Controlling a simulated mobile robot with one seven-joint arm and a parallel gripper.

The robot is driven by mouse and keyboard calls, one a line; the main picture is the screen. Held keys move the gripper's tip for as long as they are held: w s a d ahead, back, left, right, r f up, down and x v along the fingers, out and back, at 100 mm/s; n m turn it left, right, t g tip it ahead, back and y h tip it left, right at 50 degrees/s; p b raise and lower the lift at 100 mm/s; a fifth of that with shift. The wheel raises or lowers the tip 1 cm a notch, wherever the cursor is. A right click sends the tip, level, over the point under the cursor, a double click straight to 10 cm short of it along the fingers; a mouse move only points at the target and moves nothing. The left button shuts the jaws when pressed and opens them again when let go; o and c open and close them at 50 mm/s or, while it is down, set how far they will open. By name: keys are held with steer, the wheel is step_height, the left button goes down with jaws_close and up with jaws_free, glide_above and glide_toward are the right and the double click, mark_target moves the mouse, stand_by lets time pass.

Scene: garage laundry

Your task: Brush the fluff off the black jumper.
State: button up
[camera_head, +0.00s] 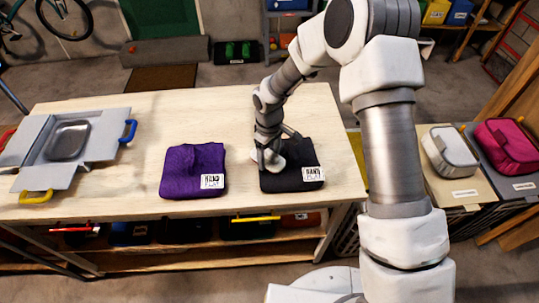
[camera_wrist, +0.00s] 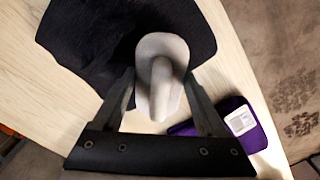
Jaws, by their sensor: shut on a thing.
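The black jumper (camera_head: 300,150) lies folded on the wooden table, with a white printed label (camera_head: 312,174) at its front right corner. It also fills the upper left of the wrist view (camera_wrist: 95,45). My gripper (camera_head: 266,150) is shut on a pale grey brush with an oval head (camera_wrist: 150,50) and a raised grip; its fingers stand on either side of it in the wrist view (camera_wrist: 163,100). In the head view the brush (camera_head: 272,162) is at the jumper's left part. I cannot tell whether it touches the cloth. No fluff can be made out.
A folded purple garment (camera_head: 190,170) with a white label lies left of the jumper. A grey open-flapped box (camera_head: 95,140) with coloured handles stands at the table's left. The table (camera_head: 190,115) is bare behind the garments. White and pink bags (camera_head: 505,145) stand to the right.

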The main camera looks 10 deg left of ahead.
mark_target(269, 150)
steer(key=r, duration=0.3)
steer(key=shift+w+r+p, duration=0.2)
steer(key=shift+w+p, duration=0.05)
steer(key=shift+p, duration=0.15)
steer(key=shift+r+p, duration=1.35)
steer(key=shift+r, duration=1.15)
steer(key=shift+s+f, duration=0.1)
steer(key=shift+s, duration=0.05)
